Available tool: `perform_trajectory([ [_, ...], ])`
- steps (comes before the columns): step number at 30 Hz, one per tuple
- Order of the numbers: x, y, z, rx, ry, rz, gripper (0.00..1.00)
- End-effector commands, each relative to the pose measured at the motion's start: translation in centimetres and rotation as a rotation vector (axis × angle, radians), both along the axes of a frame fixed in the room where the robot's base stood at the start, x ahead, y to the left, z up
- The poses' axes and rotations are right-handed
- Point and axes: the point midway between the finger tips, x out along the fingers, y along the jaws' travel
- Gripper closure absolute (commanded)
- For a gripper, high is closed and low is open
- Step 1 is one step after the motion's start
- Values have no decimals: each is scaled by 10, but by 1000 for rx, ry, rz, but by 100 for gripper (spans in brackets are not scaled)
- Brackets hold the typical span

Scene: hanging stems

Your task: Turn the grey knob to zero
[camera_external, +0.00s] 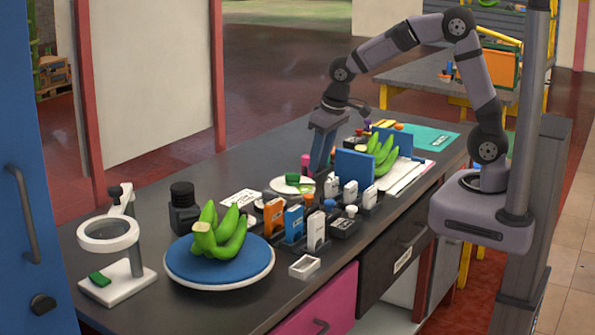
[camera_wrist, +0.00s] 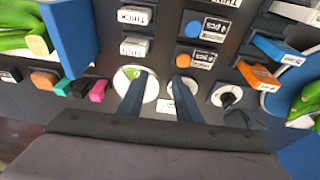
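A round white dial with a dark grey knob (camera_wrist: 227,97) shows in the wrist view, right of my gripper (camera_wrist: 162,78). Its pointer setting is too small to read. My gripper's two blue fingers are spread apart with nothing visibly held between them. Behind the left finger is a white disc (camera_wrist: 150,85) with a green piece on it. Behind the right finger is another pale disc (camera_wrist: 187,85), partly hidden. In the external view my gripper (camera_external: 322,172) points down over the bench, beside the white plate (camera_external: 280,187). I cannot clearly make out the knob there.
Labelled boxes (camera_external: 294,222) stand in holders near my gripper. A blue panel (camera_external: 354,168) and green bananas (camera_external: 382,153) are behind it. More bananas (camera_external: 222,236) lie on a blue round board (camera_external: 190,262). A ring magnifier (camera_external: 108,234) stands at the front left.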

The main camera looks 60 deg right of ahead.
Motion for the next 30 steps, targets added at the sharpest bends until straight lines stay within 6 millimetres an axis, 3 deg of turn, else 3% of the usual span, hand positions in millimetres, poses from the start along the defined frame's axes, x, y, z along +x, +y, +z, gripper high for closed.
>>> perform_trajectory([
  [1,16,16,-16,4,-26,6,69],
  [6,51,54,-22,23,-93,0,69],
  [9,61,66,-22,30,-114,-2,69],
  [19,68,71,-24,32,-122,-7,69],
  [30,84,71,-64,32,-121,-6,69],
])
